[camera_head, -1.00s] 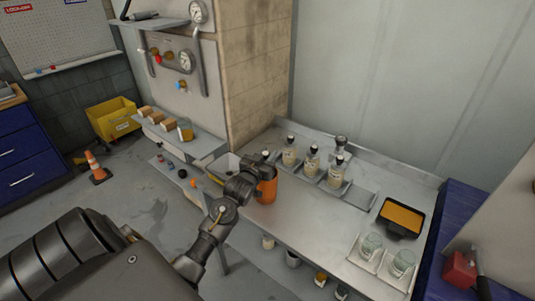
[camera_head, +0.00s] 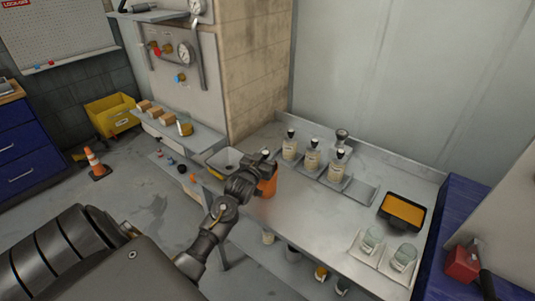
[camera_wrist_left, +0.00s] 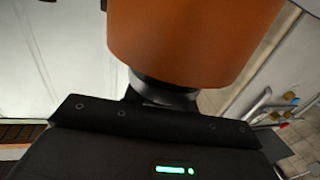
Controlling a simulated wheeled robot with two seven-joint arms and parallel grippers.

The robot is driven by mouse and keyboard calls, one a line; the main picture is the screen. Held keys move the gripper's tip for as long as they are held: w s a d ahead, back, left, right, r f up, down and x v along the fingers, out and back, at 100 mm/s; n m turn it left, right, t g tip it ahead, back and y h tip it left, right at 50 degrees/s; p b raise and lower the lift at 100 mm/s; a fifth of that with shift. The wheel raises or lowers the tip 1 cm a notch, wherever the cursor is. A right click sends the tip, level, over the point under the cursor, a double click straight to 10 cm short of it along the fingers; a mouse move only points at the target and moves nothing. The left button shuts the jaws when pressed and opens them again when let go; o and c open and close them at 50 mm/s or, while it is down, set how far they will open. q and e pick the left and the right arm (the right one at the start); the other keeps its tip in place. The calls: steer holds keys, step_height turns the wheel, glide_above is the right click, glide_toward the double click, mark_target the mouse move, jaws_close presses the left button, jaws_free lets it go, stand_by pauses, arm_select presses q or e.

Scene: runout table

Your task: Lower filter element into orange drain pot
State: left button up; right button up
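The orange drain pot (camera_head: 268,187) is at the left end of the steel bench, partly hidden behind my left gripper (camera_head: 262,168). In the left wrist view the orange body (camera_wrist_left: 190,40) fills the top middle, very close to my gripper, with a dark round part under it. My left fingers are not clear in either view, so I cannot tell whether they grip the pot. I cannot make out a filter element, and the inside of the pot is hidden. My right gripper is out of view.
Several bottles (camera_head: 312,160) stand on trays at the bench's back. A black tray with orange inside (camera_head: 403,212) and two glass jars (camera_head: 371,240) are at the right. A grey bin (camera_head: 224,161) is left of the pot. The bench middle is clear.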

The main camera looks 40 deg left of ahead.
arm_select(q)
steer(key=o, duration=0.5)
steer(key=shift+s+d+f, duration=0.1)
steer(key=shift+s, duration=0.35)
steer(key=shift+b+v, duration=1.55)
steer(key=shift+v, duration=3.45)
steer(key=shift+w, duration=0.1)
